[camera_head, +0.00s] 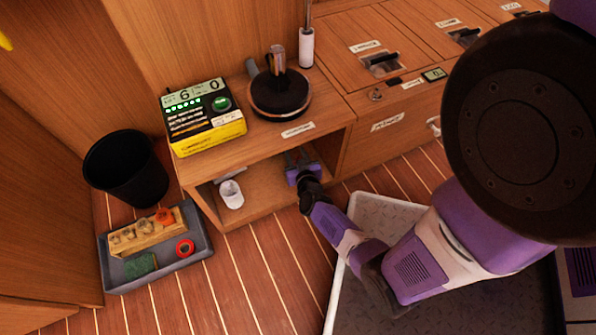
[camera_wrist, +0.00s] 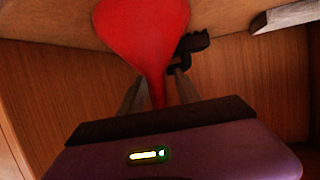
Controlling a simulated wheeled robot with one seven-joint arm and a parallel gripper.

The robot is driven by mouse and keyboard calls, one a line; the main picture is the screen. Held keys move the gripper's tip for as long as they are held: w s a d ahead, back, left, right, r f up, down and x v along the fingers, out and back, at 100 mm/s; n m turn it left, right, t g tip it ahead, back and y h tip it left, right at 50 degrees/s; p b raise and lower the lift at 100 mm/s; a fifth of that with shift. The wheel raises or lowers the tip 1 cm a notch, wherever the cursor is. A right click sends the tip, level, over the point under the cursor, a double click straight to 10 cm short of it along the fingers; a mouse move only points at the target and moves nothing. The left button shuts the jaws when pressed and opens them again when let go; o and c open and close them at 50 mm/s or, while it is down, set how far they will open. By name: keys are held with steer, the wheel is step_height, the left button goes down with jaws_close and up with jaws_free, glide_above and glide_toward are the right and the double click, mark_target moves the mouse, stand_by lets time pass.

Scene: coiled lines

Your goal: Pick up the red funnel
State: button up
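The red funnel (camera_wrist: 143,32) shows in the wrist view, with its wide part at the top of the picture and its narrow stem pointing toward my gripper. My gripper (camera_wrist: 158,88) is open, with one finger on each side of the stem and a visible gap beside it. In the head view my gripper (camera_head: 298,158) reaches into the open compartment (camera_head: 262,188) under the counter. The funnel cannot be made out in the head view, where the cabinet top hides the inside.
A white cup (camera_head: 231,194) stands left of my gripper in the compartment. A small black object (camera_wrist: 192,42) lies beside the funnel. On the floor are a black bin (camera_head: 125,172) and a grey tray (camera_head: 194,262) with a wooden block and red ring.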

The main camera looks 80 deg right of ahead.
jaws_close()
stand_by(1.4)
